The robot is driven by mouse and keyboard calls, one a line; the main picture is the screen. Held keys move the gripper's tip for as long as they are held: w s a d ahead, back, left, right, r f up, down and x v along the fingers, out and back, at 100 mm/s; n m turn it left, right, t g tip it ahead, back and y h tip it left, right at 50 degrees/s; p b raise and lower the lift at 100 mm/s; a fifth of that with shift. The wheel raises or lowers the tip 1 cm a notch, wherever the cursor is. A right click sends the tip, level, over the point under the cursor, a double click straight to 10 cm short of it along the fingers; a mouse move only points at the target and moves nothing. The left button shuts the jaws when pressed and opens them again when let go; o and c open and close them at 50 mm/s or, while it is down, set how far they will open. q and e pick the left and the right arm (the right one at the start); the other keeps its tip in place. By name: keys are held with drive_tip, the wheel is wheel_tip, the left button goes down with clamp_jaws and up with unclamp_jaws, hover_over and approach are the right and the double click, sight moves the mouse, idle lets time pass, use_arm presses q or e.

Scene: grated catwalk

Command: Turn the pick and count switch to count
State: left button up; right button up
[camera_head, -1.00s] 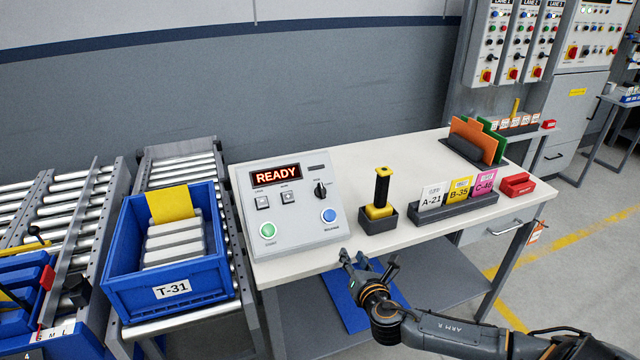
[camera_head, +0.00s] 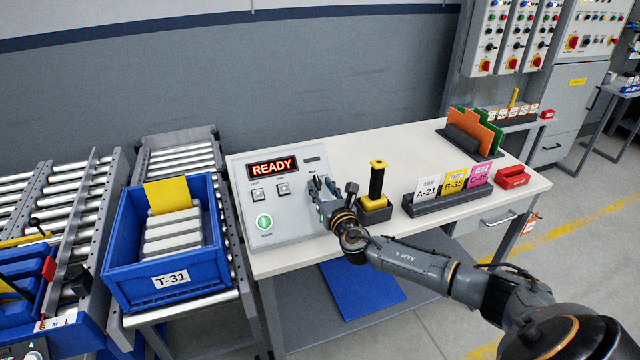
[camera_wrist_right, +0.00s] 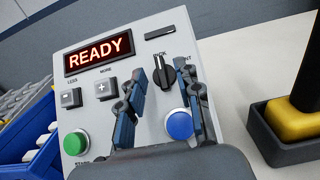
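The pick and count switch is a black rotary knob (camera_wrist_right: 165,78) on the sloped face of a grey control box (camera_head: 290,225). In the right wrist view, its grip stands nearly upright, below the partly covered PICK and COUNT labels. My right gripper (camera_head: 333,184) is over the right side of the box and hides the knob in the head view. The display (camera_head: 272,168) reads READY. My left gripper is not in view.
A blue button (camera_wrist_right: 180,125) is just below the knob, beside my right finger. A green button (camera_head: 264,221) and two grey buttons are further left. A black-handled tool in a yellow-topped holder (camera_head: 376,200) stands close right of my gripper. A blue bin (camera_head: 170,290) is left.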

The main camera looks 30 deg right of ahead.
drive_tip(key=shift+w+d, duration=0.2)
drive_tip(key=shift+w, duration=0.5)
clamp_jaws()
